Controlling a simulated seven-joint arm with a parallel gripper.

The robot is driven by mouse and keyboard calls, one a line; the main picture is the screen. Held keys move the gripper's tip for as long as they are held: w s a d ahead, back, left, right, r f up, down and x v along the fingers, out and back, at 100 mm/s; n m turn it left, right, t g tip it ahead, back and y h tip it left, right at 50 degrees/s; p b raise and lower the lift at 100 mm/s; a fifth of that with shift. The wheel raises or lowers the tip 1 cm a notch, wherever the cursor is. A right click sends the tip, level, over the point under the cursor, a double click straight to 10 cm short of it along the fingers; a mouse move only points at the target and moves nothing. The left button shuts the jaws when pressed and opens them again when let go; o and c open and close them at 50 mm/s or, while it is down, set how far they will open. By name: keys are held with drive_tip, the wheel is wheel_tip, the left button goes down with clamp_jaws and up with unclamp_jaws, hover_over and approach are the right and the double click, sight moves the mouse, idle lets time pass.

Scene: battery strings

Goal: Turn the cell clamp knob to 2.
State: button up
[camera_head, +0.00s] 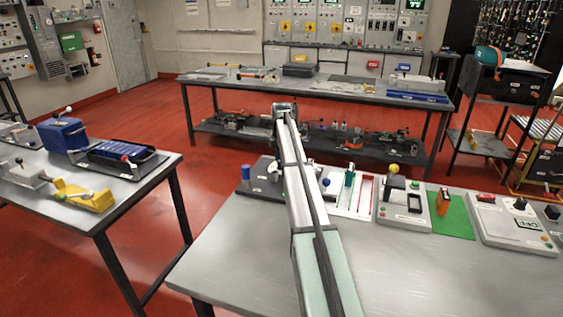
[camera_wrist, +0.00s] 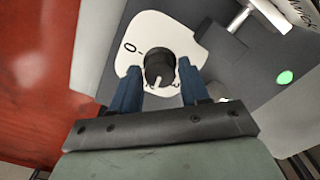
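The clamp knob (camera_wrist: 158,66) is black and round, on a white dial plate (camera_wrist: 150,30) in the wrist view. A 0 shows at the dial's upper left. A light pointer mark on the knob faces the lower edge of the picture, toward my gripper's body. Other dial marks near the right finger are partly hidden, and I cannot read a 2. My gripper (camera_wrist: 158,70) is open, its two blue fingers on either side of the knob with small gaps visible. I cannot tell whether either finger touches it. In the head view I cannot make out the knob or fingers.
In the wrist view, a metal bar (camera_wrist: 240,17) and a green dot (camera_wrist: 285,77) lie right of the dial. In the head view, a dark base with a blue post (camera_head: 246,173) stands left of my arm. A yellow-knobbed box (camera_head: 402,212) stands to the right.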

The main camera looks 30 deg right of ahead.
drive_tip(key=shift+o, duration=1)
drive_tip(key=shift+r, duration=1.75)
